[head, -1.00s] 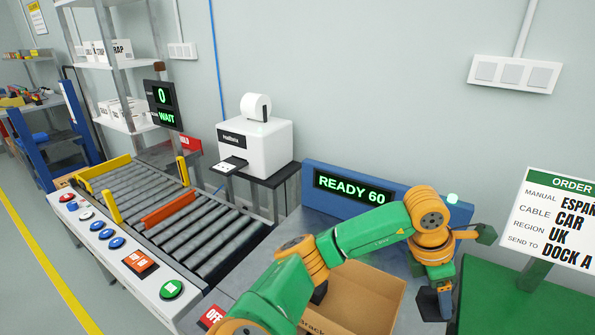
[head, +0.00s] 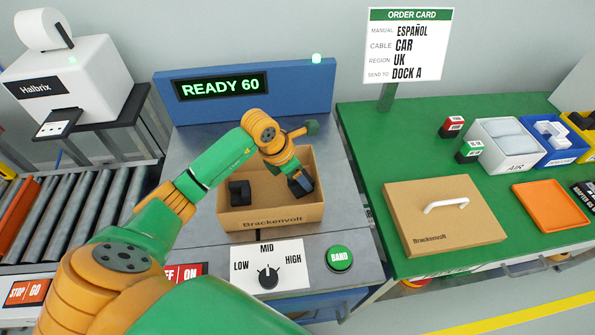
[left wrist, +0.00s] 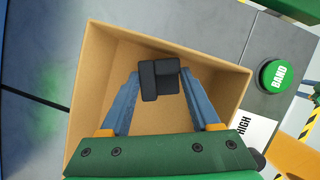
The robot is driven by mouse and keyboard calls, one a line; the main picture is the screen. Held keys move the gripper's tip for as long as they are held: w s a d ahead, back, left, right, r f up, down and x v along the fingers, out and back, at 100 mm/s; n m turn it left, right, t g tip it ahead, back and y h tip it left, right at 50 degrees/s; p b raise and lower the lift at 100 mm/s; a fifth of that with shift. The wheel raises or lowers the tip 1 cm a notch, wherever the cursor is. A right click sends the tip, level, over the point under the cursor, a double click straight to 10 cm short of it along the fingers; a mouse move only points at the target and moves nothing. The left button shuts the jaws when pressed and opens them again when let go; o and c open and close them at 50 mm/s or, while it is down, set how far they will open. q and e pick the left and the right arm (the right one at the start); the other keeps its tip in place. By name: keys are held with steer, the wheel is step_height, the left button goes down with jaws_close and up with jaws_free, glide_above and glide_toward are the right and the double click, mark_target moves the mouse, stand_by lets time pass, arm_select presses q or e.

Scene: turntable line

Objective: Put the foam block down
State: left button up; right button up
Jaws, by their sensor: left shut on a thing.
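A dark foam block (left wrist: 158,80) sits between the fingertips of my left gripper (left wrist: 160,82) in the left wrist view. My left gripper (head: 301,184) also shows in the head view, shut on the block inside the right part of the open brown cardboard box (head: 270,218). The box wall surrounds the fingertips. I cannot tell whether the held block touches the box floor. A second dark block (head: 240,193) stands in the box's left part; I do not see it in the left wrist view. My right gripper is not in view.
A green BAND button (head: 339,258) and a LOW/MID/HIGH dial (head: 268,277) lie in front of the box. A READY 60 display (head: 221,87) stands behind. The green table (head: 360,130) at right holds a box lid (head: 440,222) and bins.

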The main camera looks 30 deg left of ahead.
arm_select(q)
steer(key=shift+f+b, duration=0.7)
steer(key=shift+f, duration=0.15)
steer(key=o, duration=1.3)
steer(key=shift+r, duration=0.1)
step_height(320, 180, up, 3)
steer(key=shift+s+a+f+p, duration=0.1)
steer(key=shift+a+f+p, duration=0.1)
steer(key=shift+p, duration=0.55)
steer(key=v, duration=1)
steer(key=shift+s+d+r, duration=0.1)
steer(key=shift+s+r, duration=0.1)
steer(key=shift+r, duration=0.05)
